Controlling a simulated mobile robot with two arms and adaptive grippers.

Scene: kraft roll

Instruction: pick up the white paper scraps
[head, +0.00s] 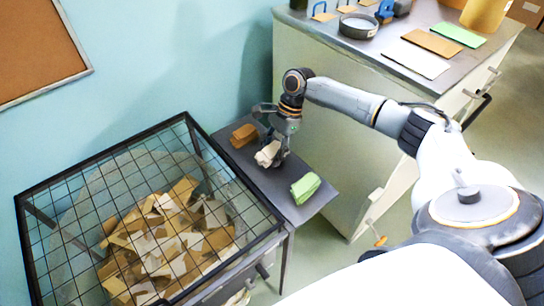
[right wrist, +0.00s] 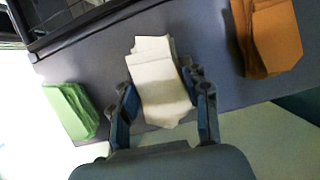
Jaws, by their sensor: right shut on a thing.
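The white paper scraps (head: 268,153) are a small stack on a narrow dark side shelf, between a brown stack and a green stack. My right gripper (head: 279,150) reaches down over the shelf and is shut on the white scraps. In the right wrist view the white scraps (right wrist: 158,82) sit between the two fingers (right wrist: 163,100), with one finger on each side. I cannot tell whether the stack is lifted clear of the shelf. My left gripper is not in view.
Brown scraps (head: 243,135) and green scraps (head: 305,187) lie on the dark shelf (head: 283,187). A bin under a black wire grid (head: 107,170) holds mixed brown and white scraps at left. A cabinet (head: 335,120) with papers and a round tin (head: 358,26) stands behind.

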